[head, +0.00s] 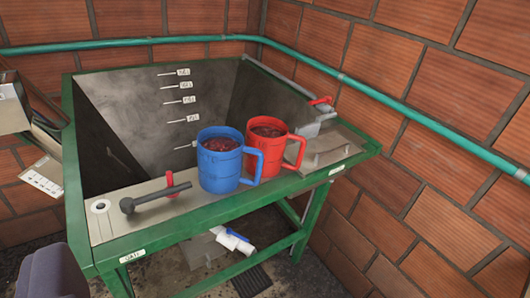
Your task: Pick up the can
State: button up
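Two handled, mug-shaped cans stand upright side by side on the front ledge of the green-framed hopper in the head view. The blue can (219,168) is on the left and nearer, and the red can (264,151) is just behind it to the right. Both are filled with dark red, berry-like pieces, and both handles point right. I cannot tell which one the task means. No gripper fingers show in this view, so I cannot see where my gripper is relative to the cans.
The hopper (122,93) opens behind the cans, with marked levels inside. A dark-knobbed lever (150,198) lies left of the blue can. A red-handled valve (321,101) is at right. A green pipe (420,117) runs along brick walls. A blue-and-white object (234,241) sits below.

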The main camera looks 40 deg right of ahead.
aim_at(269, 135)
jog(key=z, duration=0.85)
jog(key=i+j+z, duration=0.1)
jog(key=z, duration=0.3)
jog(key=i+j+z, duration=0.25)
jog(key=z, duration=0.15)
jog(key=i+j+z, duration=0.2)
jog(key=z, duration=0.25)
jog(key=i+j+z, duration=0.1)
jog(key=j, duration=0.3)
jog(key=i+j, duration=0.2)
jog(key=j, duration=0.2)
jog(key=i+j+z, duration=0.15)
jog(key=j, duration=0.2)
